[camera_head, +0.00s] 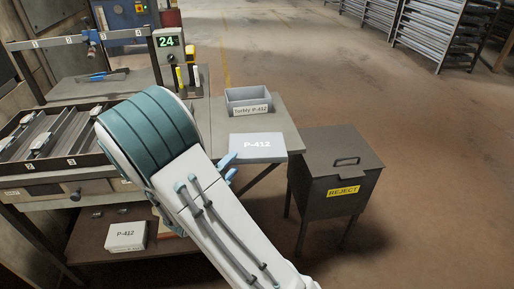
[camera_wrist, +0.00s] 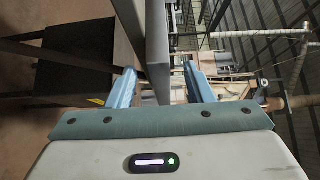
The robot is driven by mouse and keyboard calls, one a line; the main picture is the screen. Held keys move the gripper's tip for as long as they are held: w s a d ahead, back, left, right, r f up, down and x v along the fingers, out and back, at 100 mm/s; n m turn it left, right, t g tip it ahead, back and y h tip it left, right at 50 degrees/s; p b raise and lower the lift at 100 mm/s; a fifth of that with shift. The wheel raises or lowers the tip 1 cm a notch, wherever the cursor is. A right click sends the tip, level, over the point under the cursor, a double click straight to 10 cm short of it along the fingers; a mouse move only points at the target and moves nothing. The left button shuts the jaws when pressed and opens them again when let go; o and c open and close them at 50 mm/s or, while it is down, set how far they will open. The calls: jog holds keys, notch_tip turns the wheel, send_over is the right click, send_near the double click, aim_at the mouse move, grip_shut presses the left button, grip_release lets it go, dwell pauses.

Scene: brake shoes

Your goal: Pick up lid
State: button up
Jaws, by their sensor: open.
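A flat grey lid (camera_head: 257,147) marked P-412 lies at the front right of the table, near the edge. It also shows in the wrist view as an upright grey slab (camera_wrist: 158,45), seen edge-on. My gripper (camera_head: 229,167) is at the lid's left front side, with its blue fingers partly hidden by my arm. In the wrist view my gripper (camera_wrist: 161,86) is open, and the lid's edge lies between the two fingers.
An open grey box (camera_head: 248,101) with a label stands behind the lid. A dark REJECT bin (camera_head: 337,165) stands right of the table. A rack of parts (camera_head: 60,140) is at the left, and a white P-412 box (camera_head: 126,236) is on the lower shelf. Floor at the right is clear.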

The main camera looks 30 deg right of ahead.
jog(key=shift+x, duration=1.35)
grip_shut()
